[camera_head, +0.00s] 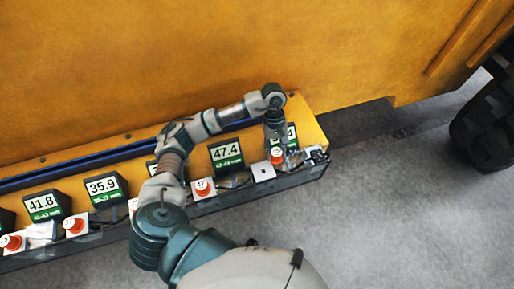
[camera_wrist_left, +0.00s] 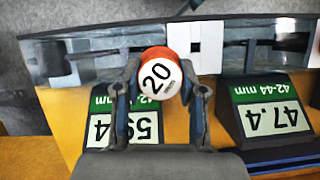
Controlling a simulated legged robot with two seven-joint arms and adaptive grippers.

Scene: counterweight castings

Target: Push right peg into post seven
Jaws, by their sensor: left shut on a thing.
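My left gripper (camera_wrist_left: 160,108) is shut on a round orange piece (camera_wrist_left: 158,76) with a white face marked 20. In the head view this gripper (camera_head: 275,146) points down at the right end of the long yellow bench (camera_head: 308,122), and the orange piece (camera_head: 277,155) shows at its fingertips. Similar orange pieces with white faces stand along the bench front on white squares, one (camera_head: 203,187) below the 47.4 display. I cannot tell which of these is the right peg, and no marking for post seven is readable. My right gripper is not in view.
Displays line the bench: 47.4 (camera_head: 226,153), 35.9 (camera_head: 105,188) and 41.8 (camera_head: 45,206). A display (camera_wrist_left: 123,118) beside the gripper is partly hidden by a finger. A bare white square (camera_head: 263,173) lies left of the gripper. A tall orange wall stands behind; grey floor is clear in front.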

